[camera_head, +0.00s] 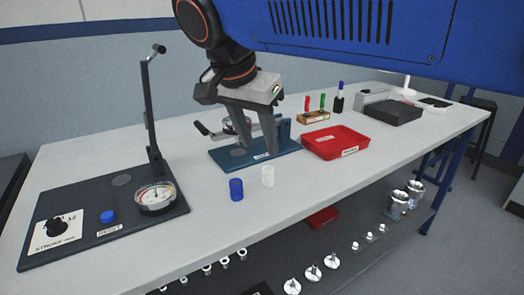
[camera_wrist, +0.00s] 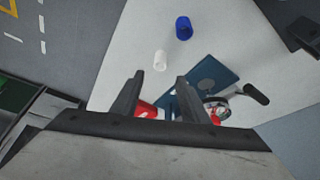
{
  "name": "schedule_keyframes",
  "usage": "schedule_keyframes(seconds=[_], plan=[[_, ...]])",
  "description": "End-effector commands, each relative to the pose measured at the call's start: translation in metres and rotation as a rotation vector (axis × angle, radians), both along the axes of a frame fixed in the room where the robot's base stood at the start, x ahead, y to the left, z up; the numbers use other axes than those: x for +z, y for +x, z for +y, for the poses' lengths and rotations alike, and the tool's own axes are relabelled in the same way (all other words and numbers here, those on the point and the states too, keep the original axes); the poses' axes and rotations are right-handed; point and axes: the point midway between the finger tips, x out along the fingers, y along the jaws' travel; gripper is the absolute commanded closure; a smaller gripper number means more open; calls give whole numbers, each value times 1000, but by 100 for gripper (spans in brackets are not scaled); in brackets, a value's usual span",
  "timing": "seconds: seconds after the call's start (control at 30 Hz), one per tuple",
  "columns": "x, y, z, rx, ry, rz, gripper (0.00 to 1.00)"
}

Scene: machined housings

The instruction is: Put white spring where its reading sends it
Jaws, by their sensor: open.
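The white spring (camera_head: 268,176) stands upright on the bench near its front edge, just right of a blue spring (camera_head: 236,189). In the wrist view the white spring (camera_wrist: 160,60) lies just beyond the fingertips, with the blue spring (camera_wrist: 183,28) farther up. My gripper (camera_head: 256,148) is open and empty, above the bench over the blue fixture; its two fingers also show in the wrist view (camera_wrist: 160,79). A dial gauge (camera_head: 156,197) sits on a dark base plate with a lever post at left; its reading is too small to tell.
A red tray (camera_head: 320,151) with a label stands right of the blue fixture (camera_head: 284,157). Behind are a wooden rack (camera_head: 314,118) with red and green pieces and a dark box (camera_head: 393,112). Metal parts lie on the shelf below. The bench front is mostly clear.

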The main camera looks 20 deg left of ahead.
Motion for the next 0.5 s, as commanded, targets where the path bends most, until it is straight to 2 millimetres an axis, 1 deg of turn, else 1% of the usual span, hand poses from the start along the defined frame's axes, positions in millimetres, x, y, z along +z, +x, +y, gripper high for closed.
schedule_keyframes(seconds=[0.13, 0.37, 0.47, 0.5], plan=[[7, -3, 1, 0, 1, 0, 59], [8, -3, 1, 0, 0, 0, 59], [8, 0, -5, 2, 0, 2, 59], [7, 3, -12, 4, 0, 5, 59]])
